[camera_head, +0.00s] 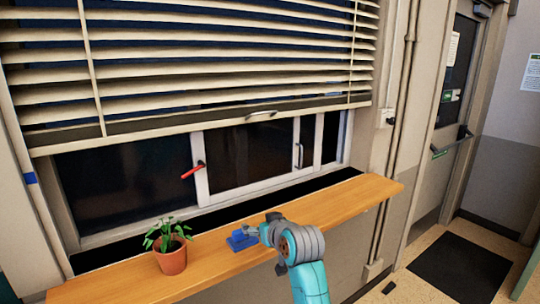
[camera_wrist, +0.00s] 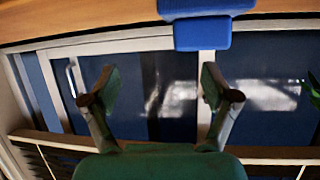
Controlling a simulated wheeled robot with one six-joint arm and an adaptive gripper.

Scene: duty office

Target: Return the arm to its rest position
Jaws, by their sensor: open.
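My arm (camera_head: 305,262) reaches up from the bottom of the head view to the wooden windowsill (camera_head: 340,205). My gripper (camera_wrist: 158,88) is open in the wrist view, its two fingers wide apart with nothing between them. In the head view the gripper end is small and partly hidden by the wrist, beside a blue block-like object (camera_head: 238,241) on the sill. That blue object also shows at the top of the wrist view (camera_wrist: 203,36), beyond the fingertips and apart from them. I cannot tell from the head view how close they are.
A potted plant (camera_head: 171,260) stands on the sill to the left. The window behind has a red handle (camera_head: 193,170), and a blind (camera_head: 200,70) hangs over its upper part. The sill's right part is clear. A door (camera_head: 450,120) and dark mat (camera_head: 460,267) are at right.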

